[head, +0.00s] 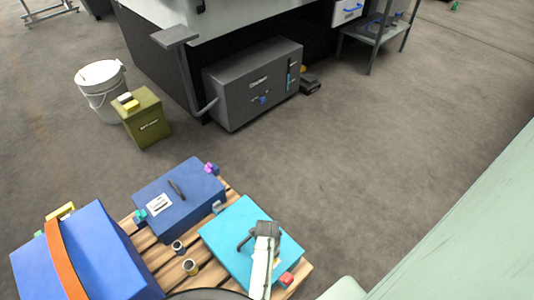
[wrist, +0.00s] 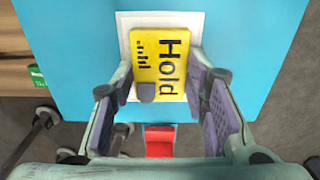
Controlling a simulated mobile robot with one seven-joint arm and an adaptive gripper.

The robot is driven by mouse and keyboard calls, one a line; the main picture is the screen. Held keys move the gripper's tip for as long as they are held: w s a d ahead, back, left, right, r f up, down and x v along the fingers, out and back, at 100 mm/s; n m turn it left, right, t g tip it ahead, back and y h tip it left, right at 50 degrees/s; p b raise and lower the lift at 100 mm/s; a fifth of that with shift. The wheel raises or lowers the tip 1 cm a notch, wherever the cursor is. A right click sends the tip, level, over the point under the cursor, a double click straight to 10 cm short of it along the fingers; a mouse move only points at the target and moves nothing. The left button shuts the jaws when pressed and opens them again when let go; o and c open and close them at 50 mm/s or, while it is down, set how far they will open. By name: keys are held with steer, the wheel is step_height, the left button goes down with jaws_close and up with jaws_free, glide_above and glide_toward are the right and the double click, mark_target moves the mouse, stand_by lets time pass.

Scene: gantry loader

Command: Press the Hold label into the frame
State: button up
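The yellow Hold label (wrist: 160,60) is a thick plate with dark lettering and a grey tab at its lower left corner. My gripper (wrist: 160,80) has its fingertips against the label's left and right sides. The white square frame (wrist: 124,32) lies on the blue box top behind the label and shows around its edges. The label overlaps the frame's inside; I cannot tell whether it touches the surface. In the head view my gripper (head: 266,229) is over the light-blue box (head: 225,231), and the label is largely hidden there.
The light-blue box stands on a wooden pallet (head: 147,254) beside a dark-blue case (head: 180,207) and a larger blue box with an orange strap (head: 66,255). A red block (wrist: 160,141) projects at the light-blue box's near edge. The floor to the right is open.

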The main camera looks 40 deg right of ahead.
steer(key=o, duration=0.5)
steer(key=shift+o, duration=0.4)
steer(key=o, duration=0.4)
steer(key=shift+o, duration=0.2)
steer(key=shift+r+p, duration=2.15)
steer(key=shift+r, duration=1.35)
steer(key=shift+c, duration=0.5)
jaws_close()
